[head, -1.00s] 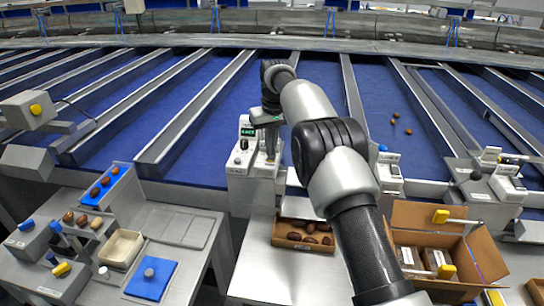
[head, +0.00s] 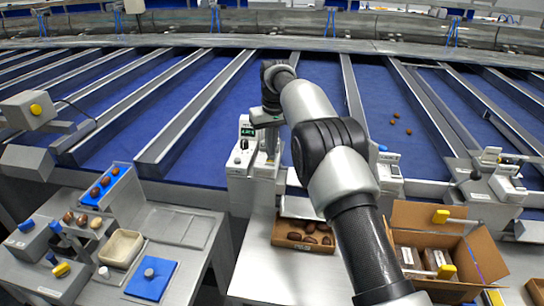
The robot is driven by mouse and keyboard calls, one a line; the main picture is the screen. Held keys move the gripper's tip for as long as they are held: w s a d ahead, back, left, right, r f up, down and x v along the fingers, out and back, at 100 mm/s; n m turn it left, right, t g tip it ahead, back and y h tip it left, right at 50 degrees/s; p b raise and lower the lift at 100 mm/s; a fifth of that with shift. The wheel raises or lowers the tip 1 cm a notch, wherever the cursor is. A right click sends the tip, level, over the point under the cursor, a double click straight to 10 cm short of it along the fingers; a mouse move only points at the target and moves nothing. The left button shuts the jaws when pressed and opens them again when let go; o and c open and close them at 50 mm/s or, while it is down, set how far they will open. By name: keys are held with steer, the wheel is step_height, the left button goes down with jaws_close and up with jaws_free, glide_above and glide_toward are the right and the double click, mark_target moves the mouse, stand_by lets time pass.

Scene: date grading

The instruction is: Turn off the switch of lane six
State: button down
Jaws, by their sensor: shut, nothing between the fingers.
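A white control box (head: 241,160) stands at the front end of a lane, with a small green-lit display (head: 248,131) and a dark round knob below it. Its lane number is too small to read. A second white housing (head: 264,168) adjoins it on the right. My gripper (head: 271,156) points down just right of the display, close over this housing. Its fingers are shut and hold nothing. Whether the fingertips touch a switch cannot be made out, and the arm hides part of the area behind and to the right.
Another white lane box (head: 389,172) stands right of my arm. An open carton of dates (head: 284,247) sits below my gripper on the bench. A larger carton (head: 472,251) is at right. A side table at left holds a blue pad (head: 165,281) and cream tray (head: 139,234).

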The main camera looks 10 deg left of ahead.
mark_target(271, 159)
steer(key=shift+f+b, duration=0.35)
steer(key=shift+f, duration=0.4)
stand_by(0.4)
steer(key=shift+r+p, duration=1.2)
steer(key=shift+r, duration=2.35)
